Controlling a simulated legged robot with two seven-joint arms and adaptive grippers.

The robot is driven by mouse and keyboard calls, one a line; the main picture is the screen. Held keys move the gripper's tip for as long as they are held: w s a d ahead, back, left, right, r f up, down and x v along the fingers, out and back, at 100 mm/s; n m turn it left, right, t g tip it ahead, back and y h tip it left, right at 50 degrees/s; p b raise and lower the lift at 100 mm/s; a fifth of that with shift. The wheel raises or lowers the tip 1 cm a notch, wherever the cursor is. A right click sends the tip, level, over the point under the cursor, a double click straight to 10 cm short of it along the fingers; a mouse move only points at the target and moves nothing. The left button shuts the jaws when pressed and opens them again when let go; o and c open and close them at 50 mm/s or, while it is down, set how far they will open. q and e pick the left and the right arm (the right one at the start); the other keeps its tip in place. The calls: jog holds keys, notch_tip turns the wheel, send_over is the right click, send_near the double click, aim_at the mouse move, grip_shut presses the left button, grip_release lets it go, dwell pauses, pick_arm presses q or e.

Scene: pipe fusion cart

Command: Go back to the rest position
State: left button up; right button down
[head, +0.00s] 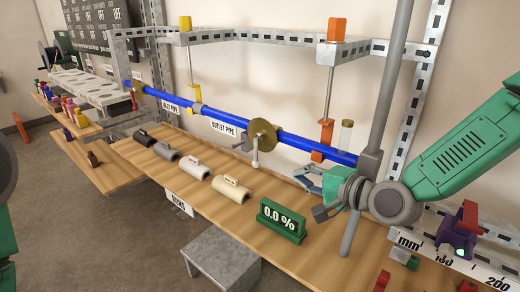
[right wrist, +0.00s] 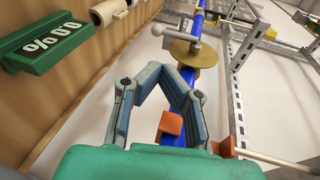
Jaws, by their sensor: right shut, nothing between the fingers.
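My right gripper (head: 305,178) is at the centre right of the head view, above the wooden bench and close to the blue pipe (head: 290,140). In the right wrist view my right gripper (right wrist: 160,72) has its fingertips together, with nothing held between them. The blue pipe (right wrist: 195,28) runs beyond the fingers there, and a brass disc (right wrist: 193,52) sits around it. My left gripper is not in view; only parts that look like my left arm show at the left edge of the head view.
A green 0.0 % display (head: 281,221) and several half-round sleeves (head: 233,189) sit on the wooden bench (head: 330,260). An orange clamp (head: 322,147) is beside my right gripper. A ruler (head: 450,255) lies at lower right. A grey step (head: 222,258) stands in front.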

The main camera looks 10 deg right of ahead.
jog(key=s+f+n+g+h, duration=0.2)
jog(key=s+f+n+g, duration=0.2)
jog(key=s+f, duration=0.55)
jog(key=s+f+n+g+h, duration=0.1)
jog(key=s+f+n+g, duration=0.2)
jog(key=s+f, duration=0.7)
jog(key=s+d+f+n+g+h, duration=0.2)
jog(key=s+d+f+n, duration=0.1)
jog(key=s+f, duration=0.2)
jog(key=s+d+f+n+g+h, duration=0.2)
jog(key=s+f, duration=0.3)
jog(key=s, duration=0.3)
jog(key=shift+s+d+f+n+g, duration=0.15)
jog(key=shift+s+d+n+g, duration=0.15)
jog(key=shift+d+n+g, duration=0.5)
jog(key=shift+d, duration=0.1)
jog(key=shift+d+f, duration=0.15)
jog(key=shift+d, duration=0.15)
